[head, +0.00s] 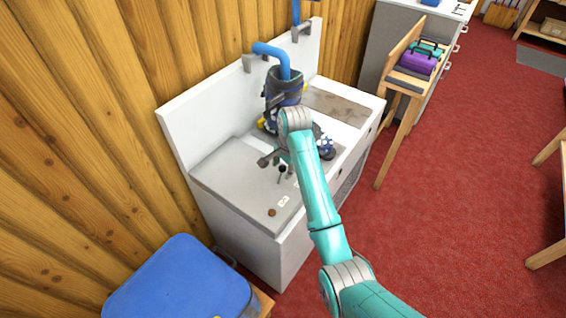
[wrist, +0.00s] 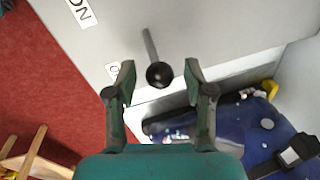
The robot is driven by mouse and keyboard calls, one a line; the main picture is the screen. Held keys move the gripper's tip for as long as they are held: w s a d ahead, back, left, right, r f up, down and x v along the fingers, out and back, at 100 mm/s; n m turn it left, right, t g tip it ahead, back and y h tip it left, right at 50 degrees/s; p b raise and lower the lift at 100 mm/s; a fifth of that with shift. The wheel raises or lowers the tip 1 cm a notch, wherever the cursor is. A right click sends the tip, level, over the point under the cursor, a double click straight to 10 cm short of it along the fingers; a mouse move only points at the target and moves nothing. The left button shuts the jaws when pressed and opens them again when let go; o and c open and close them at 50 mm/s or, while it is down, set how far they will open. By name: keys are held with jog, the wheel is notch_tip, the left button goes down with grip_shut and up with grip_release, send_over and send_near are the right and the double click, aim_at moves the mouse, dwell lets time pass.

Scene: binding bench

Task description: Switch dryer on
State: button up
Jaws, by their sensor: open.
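The dryer (head: 232,190) is a white and grey unit against the wooden wall. On its top stands a lever with a black ball knob (wrist: 159,75) on a thin metal rod; the knob also shows in the head view (head: 282,169). A label (wrist: 82,12) reading ON upside down lies up and left of the rod in the wrist view. A second label (wrist: 113,69) is partly hidden by the left finger. My gripper (wrist: 159,80) is open, its fingers on either side of the knob with gaps at both sides.
A blue boot (head: 283,88) stands on the dryer under a blue hose (head: 271,49), close beside my gripper. A brown round spot (head: 272,212) is on the near end of the top.

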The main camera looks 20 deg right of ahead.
jog(key=shift+f, duration=0.4)
grip_shut()
